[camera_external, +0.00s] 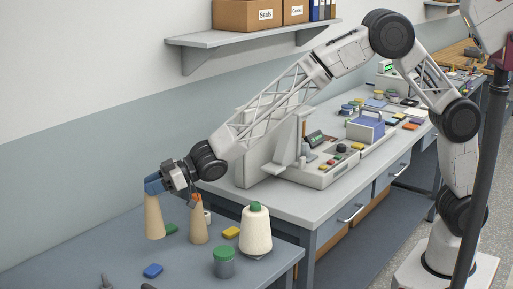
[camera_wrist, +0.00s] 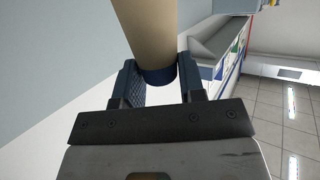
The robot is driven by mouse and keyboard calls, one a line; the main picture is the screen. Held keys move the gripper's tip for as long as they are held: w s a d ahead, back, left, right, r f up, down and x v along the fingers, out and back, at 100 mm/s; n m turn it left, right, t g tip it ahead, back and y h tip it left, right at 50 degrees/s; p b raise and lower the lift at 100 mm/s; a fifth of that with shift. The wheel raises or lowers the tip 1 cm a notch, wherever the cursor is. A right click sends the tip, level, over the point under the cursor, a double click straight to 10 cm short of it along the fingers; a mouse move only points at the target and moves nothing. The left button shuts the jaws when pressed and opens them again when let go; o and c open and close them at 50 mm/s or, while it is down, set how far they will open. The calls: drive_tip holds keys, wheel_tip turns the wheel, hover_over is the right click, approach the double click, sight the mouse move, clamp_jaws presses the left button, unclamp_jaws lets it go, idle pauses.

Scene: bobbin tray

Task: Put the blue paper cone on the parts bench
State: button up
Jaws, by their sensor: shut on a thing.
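The blue paper cone (camera_external: 154,217) is a tall tan cone with a blue band at its narrow top. It stands upright at the left of the external view, over the near blue-grey bench (camera_external: 75,250); I cannot tell whether its base touches the top. My gripper (camera_external: 155,185) is shut on the cone's narrow top end. In the wrist view the cone (camera_wrist: 147,30) lies between the two dark blue fingers of my gripper (camera_wrist: 160,82), and its blue band shows there. The fingers partly hide the top in the external view.
Close right of the held cone stand a tan cone with an orange tip (camera_external: 198,222) and a large cream cone with a green top (camera_external: 256,230). A grey machine (camera_external: 310,172) stands behind.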

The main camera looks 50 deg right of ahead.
drive_tip(key=shift+f, duration=2.8)
drive_tip(key=shift+f, duration=1.95)
drive_tip(key=o, duration=1.1)
drive_tip(key=shift+v, duration=6.05)
